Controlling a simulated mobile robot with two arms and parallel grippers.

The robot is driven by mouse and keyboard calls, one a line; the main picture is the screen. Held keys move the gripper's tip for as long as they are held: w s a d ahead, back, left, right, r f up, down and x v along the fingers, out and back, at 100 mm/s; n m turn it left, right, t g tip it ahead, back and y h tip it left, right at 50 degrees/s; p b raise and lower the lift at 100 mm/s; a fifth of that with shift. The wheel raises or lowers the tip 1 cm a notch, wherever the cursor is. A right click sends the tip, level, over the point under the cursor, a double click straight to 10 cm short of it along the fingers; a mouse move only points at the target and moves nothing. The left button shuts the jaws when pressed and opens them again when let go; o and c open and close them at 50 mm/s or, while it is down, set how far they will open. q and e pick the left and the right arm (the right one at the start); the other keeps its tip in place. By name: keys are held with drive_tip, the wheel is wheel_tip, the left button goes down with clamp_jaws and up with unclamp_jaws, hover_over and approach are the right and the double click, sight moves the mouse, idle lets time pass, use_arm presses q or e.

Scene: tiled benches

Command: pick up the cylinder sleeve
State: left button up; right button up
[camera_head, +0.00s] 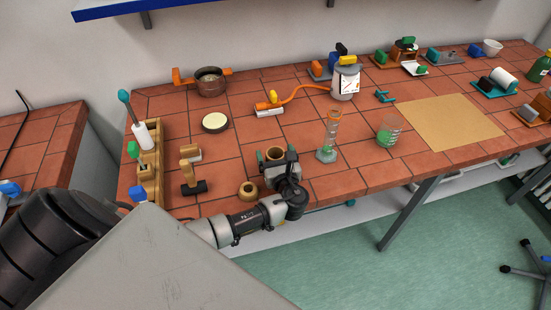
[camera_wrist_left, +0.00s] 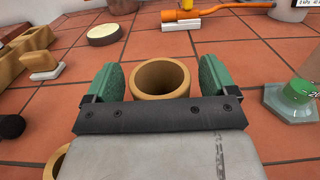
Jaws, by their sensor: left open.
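A tan hollow cylinder that looks like the cylinder sleeve (camera_head: 275,153) stands upright on the tiled bench near its front edge. In the left wrist view the sleeve (camera_wrist_left: 162,94) shows its open round top between the two green finger pads. My left gripper (camera_head: 277,160) is open, with one finger on each side of the sleeve and a visible gap on both sides. The lower part of the sleeve is hidden by the gripper. My right gripper is not in view.
A tan flanged ring (camera_head: 248,191) stands left of my left gripper. A brown and black mallet-like tool (camera_head: 190,178) lies further left. A wooden rack (camera_head: 150,171) stands at the left edge.

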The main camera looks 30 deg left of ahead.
use_arm(q)
drive_tip(key=c, duration=1)
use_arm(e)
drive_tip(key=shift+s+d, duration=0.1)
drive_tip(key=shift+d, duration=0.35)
use_arm(q)
drive_tip(key=shift+r, duration=0.15)
